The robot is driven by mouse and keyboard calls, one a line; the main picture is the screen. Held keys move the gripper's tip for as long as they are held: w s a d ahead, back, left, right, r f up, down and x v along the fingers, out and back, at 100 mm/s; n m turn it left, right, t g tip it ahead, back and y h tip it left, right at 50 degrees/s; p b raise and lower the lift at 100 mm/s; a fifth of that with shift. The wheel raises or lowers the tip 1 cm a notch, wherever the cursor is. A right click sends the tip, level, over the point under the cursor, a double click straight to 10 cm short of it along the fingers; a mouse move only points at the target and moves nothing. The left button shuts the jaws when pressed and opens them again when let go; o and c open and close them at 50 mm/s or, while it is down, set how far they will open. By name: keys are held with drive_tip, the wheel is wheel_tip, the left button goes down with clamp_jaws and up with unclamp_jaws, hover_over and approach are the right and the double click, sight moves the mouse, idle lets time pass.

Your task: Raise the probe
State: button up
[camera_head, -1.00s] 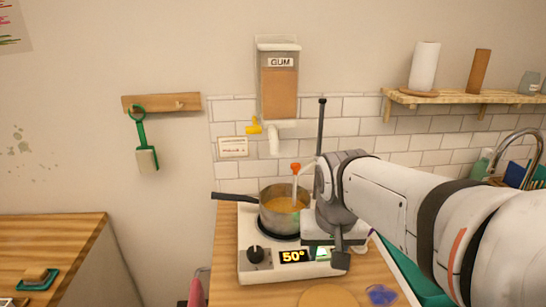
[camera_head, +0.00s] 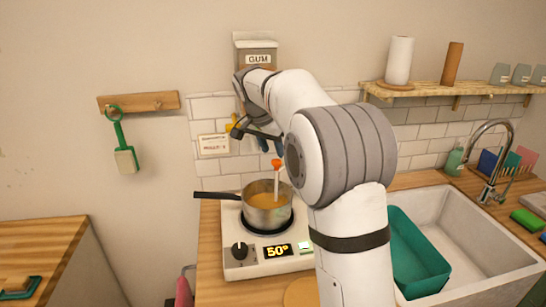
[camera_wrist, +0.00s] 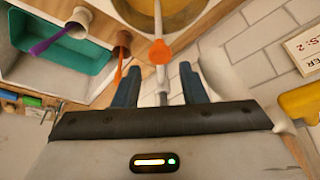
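The probe (camera_head: 277,180) is a white stick with an orange top. It stands slightly tilted in the steel pot (camera_head: 266,218), its lower end hidden in orange liquid. My gripper (camera_head: 262,143) is above the pot, in front of the gum dispenser, and points down. In the wrist view the probe's orange top (camera_wrist: 160,52) lies just beyond the gap between my blue fingertips (camera_wrist: 160,78). The fingers are apart. A thin grey rod shows between them, apart from both fingers; I cannot tell what it belongs to.
The pot sits on a white hotplate (camera_head: 240,268) reading 50°. The gum dispenser (camera_head: 256,48) is close behind my gripper. Its yellow lever (camera_wrist: 302,101) is at the right in the wrist view. A teal tray (camera_head: 418,262) sits in the sink. Two scoops lie near it.

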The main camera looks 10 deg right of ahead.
sight(276, 161)
drive_tip(key=shift+x, duration=2.2)
drive_tip(key=shift+c, duration=0.4)
